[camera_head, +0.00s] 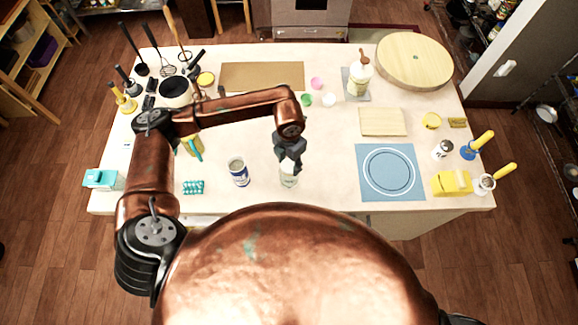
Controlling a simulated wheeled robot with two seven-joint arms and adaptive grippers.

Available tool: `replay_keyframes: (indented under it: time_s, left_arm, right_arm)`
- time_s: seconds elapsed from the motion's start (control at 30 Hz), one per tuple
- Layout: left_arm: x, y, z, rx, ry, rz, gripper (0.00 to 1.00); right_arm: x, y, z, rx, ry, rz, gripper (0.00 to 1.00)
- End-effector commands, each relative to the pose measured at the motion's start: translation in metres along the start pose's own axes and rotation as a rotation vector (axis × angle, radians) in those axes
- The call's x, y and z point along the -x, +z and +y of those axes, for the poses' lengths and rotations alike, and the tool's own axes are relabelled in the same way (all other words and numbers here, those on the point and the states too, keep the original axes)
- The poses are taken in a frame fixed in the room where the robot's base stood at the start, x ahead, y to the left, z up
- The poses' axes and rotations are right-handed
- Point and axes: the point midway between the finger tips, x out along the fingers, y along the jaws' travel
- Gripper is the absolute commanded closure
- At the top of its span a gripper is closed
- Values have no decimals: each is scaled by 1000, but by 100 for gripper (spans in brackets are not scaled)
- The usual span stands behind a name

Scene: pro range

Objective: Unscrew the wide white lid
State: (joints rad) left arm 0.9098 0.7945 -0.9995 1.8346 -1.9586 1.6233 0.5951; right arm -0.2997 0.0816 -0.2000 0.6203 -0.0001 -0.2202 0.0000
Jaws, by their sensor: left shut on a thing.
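My left gripper (289,160) points down near the front middle of the table and is shut on the white lid (288,166) at the top of a pale jar (288,180). The gripper hides much of the lid, so I cannot tell whether it is loose or tight on the jar. The jar stands upright on the table. My right gripper is not in view.
A blue and white can (238,171) stands just left of the jar, and a teal blister pack (193,187) lies further left. A blue mat (390,172) lies to the right. The table (325,150) is clear between jar and mat.

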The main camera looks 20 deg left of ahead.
Motion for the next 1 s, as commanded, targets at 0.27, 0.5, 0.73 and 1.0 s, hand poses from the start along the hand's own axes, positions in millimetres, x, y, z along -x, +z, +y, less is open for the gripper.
replay_keyframes:
  time_s: [0.27,0.5,0.73,1.0]
  left_arm:
    - [-1,-1,0,-3,0,2,83]
    - [-2,-1,-1,154,-1,3,83]
    - [-1,-1,0,454,1,4,83]
    - [-2,-2,-1,523,1,5,83]
  right_arm:
    - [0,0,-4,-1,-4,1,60]
    - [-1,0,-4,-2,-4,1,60]
    - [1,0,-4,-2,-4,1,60]
    - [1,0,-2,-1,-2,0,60]
